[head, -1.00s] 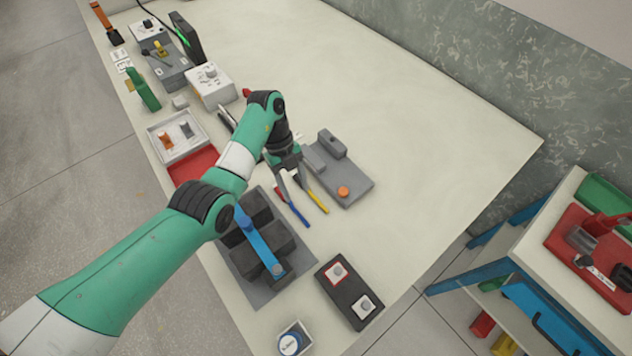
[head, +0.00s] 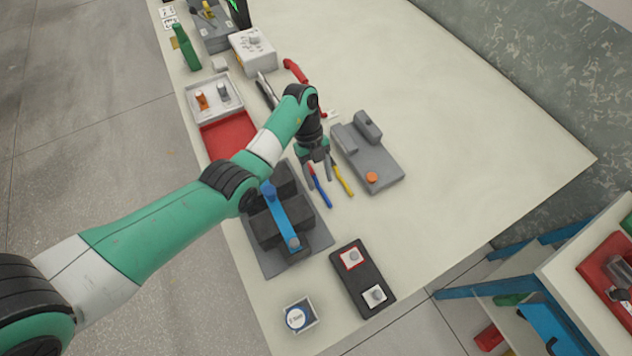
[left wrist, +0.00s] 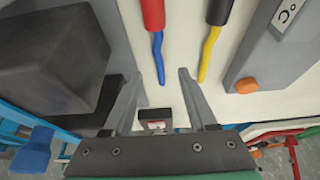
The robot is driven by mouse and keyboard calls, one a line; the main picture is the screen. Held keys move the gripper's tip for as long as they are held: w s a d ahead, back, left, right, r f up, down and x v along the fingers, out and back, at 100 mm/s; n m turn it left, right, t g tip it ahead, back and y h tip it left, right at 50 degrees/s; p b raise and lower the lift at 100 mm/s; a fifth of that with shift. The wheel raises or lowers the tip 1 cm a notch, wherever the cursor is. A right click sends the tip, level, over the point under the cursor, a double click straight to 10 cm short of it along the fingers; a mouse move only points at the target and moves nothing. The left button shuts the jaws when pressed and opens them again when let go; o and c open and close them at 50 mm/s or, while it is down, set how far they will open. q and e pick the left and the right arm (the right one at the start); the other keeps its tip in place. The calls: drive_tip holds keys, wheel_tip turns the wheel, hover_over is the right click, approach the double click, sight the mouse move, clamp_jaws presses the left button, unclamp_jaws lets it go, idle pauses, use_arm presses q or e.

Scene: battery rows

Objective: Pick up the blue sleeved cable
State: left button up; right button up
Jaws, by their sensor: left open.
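Two short cables lie side by side on the table. One has a red sleeve and a blue wire (head: 322,193); in the left wrist view its blue wire (left wrist: 158,58) points down between my fingertips. My right gripper is out of view.
A grey block with an orange knob (head: 371,178) stands close to the right of the cables. A grey base with dark blocks and a blue bar (head: 282,218) stands to the left. A black switch box (head: 361,278) lies nearer. The table's far right is clear.

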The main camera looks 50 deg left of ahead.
sight(322, 190)
use_arm(q)
drive_tip(key=x, duration=0.3)
drive_tip(key=shift+s+f+b, duration=0.1)
drive_tip(key=shift+f+b, duration=0.15)
drive_tip(key=shift+b, duration=0.15)
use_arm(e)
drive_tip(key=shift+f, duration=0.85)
use_arm(q)
drive_tip(key=shift+c, duration=0.3)
clamp_jaws()
wheel_tip(322, 190, up, 10)
drive_tip(key=p, duration=0.7)
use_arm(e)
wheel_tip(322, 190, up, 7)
